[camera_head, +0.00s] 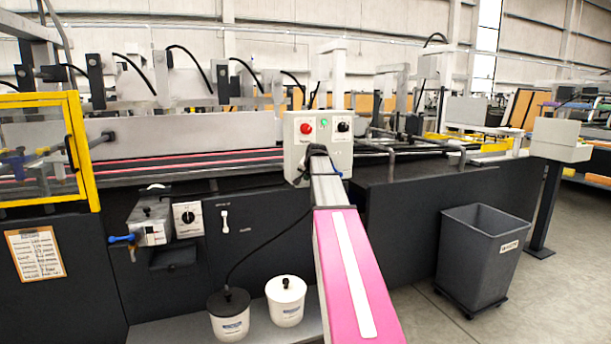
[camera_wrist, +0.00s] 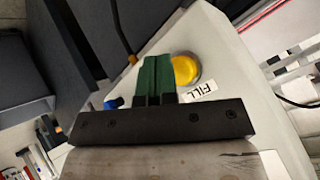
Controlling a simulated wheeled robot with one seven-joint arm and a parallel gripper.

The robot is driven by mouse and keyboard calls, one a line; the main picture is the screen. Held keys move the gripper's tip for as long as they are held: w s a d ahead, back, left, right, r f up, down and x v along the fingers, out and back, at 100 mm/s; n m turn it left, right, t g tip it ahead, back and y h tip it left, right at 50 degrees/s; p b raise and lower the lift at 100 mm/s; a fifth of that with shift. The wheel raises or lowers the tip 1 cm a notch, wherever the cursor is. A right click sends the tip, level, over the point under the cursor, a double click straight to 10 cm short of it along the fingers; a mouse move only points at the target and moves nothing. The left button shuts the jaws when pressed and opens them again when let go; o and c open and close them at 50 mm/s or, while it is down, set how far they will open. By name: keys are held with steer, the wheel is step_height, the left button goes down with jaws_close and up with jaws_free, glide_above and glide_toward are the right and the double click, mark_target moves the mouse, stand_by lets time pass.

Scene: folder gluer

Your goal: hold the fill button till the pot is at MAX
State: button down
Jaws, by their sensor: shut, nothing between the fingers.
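The yellow fill button (camera_wrist: 185,68) shows in the wrist view on a pale panel, with a FILL label (camera_wrist: 199,90) beside it. My gripper (camera_wrist: 157,62) has its green fingers closed together, with nothing between them. In the picture they lie just left of the button and overlap its left edge. I cannot tell whether they touch it. In the head view my arm reaches the pale control box (camera_head: 303,158), and the fill button is not seen there. Two white pots, one left (camera_head: 229,322) and one right (camera_head: 286,307), stand low on a shelf. No MAX mark or fill level is readable.
The control box carries a red button (camera_head: 306,128), a green button (camera_head: 324,122) and a black knob (camera_head: 343,127). A black cable runs to the left pot. A yellow-framed guard (camera_head: 75,150) stands left. A grey bin (camera_head: 480,255) stands right, with open floor around it.

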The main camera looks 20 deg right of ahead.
stand_by(0.3)
steer(key=s, duration=0.5)
steer(key=shift+d, duration=0.1)
stand_by(0.5)
steer(key=s+a+f+n+g, duration=0.2)
steer(key=s+a+f+g, duration=0.1)
steer(key=s+a+f, duration=0.4)
steer(key=s+a+f+n+g, duration=0.3)
steer(key=s+a+f, duration=0.5)
steer(key=s+f, duration=0.6)
steer(key=s+a+f+n+g, duration=0.2)
steer(key=s+a+f, duration=0.6)
steer(key=f, duration=0.9)
steer(key=s+n, duration=0.1)
steer(key=s, duration=0.1)
steer(key=shift+s+f+g+y, duration=0.2)
steer(key=shift+s+g+y, duration=0.1)
steer(key=shift+s+g, duration=0.1)
